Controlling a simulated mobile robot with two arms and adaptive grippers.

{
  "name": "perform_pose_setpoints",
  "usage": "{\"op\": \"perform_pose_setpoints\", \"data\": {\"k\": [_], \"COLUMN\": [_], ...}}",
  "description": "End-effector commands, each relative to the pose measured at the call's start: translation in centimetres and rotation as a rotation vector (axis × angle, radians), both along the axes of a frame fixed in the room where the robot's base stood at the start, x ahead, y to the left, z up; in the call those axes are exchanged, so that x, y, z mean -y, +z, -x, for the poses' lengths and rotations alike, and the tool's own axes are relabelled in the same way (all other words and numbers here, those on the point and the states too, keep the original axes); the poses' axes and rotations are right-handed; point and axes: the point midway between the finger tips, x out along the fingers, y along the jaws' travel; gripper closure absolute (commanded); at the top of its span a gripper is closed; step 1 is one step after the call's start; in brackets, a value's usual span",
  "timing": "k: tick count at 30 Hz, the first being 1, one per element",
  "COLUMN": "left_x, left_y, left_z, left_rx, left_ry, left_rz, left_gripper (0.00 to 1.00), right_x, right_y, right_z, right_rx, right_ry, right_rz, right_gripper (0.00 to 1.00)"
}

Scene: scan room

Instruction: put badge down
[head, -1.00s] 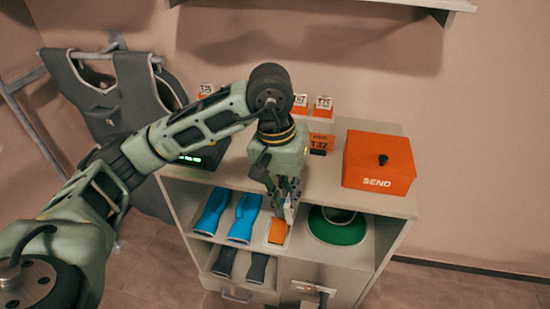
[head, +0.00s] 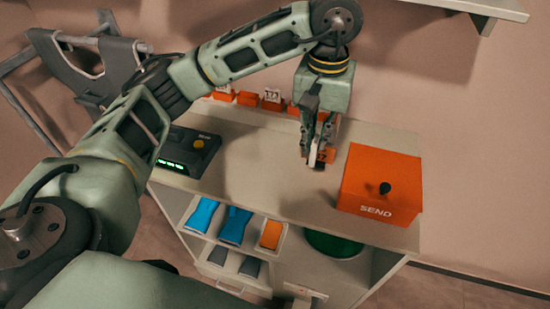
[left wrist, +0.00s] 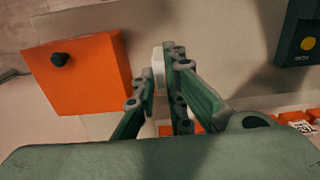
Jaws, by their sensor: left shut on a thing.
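My left gripper (head: 316,150) is over the top of the cabinet (head: 280,190), between the black device and the orange SEND box. It is shut on a small pale thing, likely the badge (left wrist: 158,62), which shows as a white edge between the fingertips in the left wrist view. The fingers hide most of it. A small dark item shows right at the fingertips in the head view; I cannot tell whether the badge touches it or the cabinet top. My right gripper is not in view.
The orange SEND box (head: 380,181) with a black knob stands right of the gripper. A black device (head: 187,150) with green lit digits stands left. Several orange tag blocks (head: 248,99) line the back. Blue items (head: 235,225) and an orange card (head: 271,234) lie in the shelf below.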

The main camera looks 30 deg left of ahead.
Motion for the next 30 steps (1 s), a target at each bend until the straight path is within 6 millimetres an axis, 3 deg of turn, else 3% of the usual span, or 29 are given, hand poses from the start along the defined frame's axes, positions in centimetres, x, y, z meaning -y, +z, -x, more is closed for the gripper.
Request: {"op": "perform_pose_setpoints", "data": {"k": [5,12,15,24,30], "left_x": [-3.4,-8.4,-10.0,-11.2,-11.1], "left_y": [-2.0,-4.8,-5.7,-7.9,-10.4], "left_z": [0.6,1.4,1.6,1.8,1.8], "left_rx": [-0.008,-0.008,-0.006,-0.006,-0.003], "left_ry": [0.006,0.008,0.005,0.001,0.000], "left_rz": [-0.001,-0.004,-0.004,-0.002,-0.001], "left_gripper": [1.00,1.00,1.00,1.00,1.00], "right_x": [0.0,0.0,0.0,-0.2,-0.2], "right_y": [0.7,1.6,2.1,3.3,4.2], "right_z": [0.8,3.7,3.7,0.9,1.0], "right_rx": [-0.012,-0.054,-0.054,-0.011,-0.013], "right_ry": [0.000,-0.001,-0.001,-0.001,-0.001], "right_rz": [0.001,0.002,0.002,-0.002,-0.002], "right_gripper": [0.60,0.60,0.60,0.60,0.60]}}
